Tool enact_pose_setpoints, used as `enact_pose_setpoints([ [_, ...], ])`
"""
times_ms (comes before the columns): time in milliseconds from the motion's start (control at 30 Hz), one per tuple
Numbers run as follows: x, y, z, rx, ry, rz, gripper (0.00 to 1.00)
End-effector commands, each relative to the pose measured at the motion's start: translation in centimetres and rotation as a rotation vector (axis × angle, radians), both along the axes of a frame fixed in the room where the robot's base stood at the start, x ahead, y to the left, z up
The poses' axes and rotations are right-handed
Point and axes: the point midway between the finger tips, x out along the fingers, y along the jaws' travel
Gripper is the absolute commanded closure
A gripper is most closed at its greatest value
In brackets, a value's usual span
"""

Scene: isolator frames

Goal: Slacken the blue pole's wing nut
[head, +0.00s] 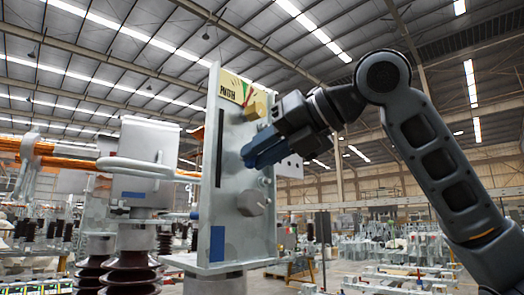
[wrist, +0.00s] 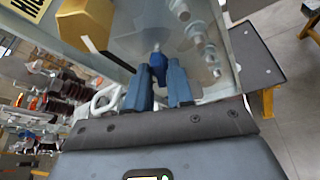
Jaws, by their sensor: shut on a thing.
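The upright grey panel (head: 235,185) stands in the middle of the head view with a blue patch (head: 217,243) at its lower left. My gripper (head: 249,154) reaches in from the right, with its blue fingers at the panel's face. In the wrist view, a small blue wing nut (wrist: 158,70) sits between the two blue fingertips, on a short stud that comes from the panel. The fingers are closed on it. In the head view the fingers hide the nut.
A yellow block (head: 256,105) sits above my gripper beside a yellow label (head: 236,90). A grey round knob (head: 253,202) sticks out below. In the wrist view, several bolts (wrist: 195,30) lie right of the fingers. A grey box on insulators (head: 140,150) stands left.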

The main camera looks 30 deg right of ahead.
Motion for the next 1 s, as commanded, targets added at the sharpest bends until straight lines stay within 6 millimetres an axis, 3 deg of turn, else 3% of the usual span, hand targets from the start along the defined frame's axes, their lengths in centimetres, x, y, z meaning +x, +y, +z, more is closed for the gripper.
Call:
enact_pose_setpoints([
  [233, 0.0, 0.0, -0.2, -0.001, 0.005, 0.001, 1.0],
  [267, 0.0, 0.0, -0.2, -0.001, 0.005, 0.001, 0.76],
  [500, 0.0, 0.0, -0.1, 0.001, 0.003, 0.0, 0.54],
  [767, -0.1, -0.1, 0.0, 0.002, 0.001, -0.001, 0.54],
  [1000, -2.7, -1.5, 0.9, 0.001, 0.0, -0.002, 0.54],
])
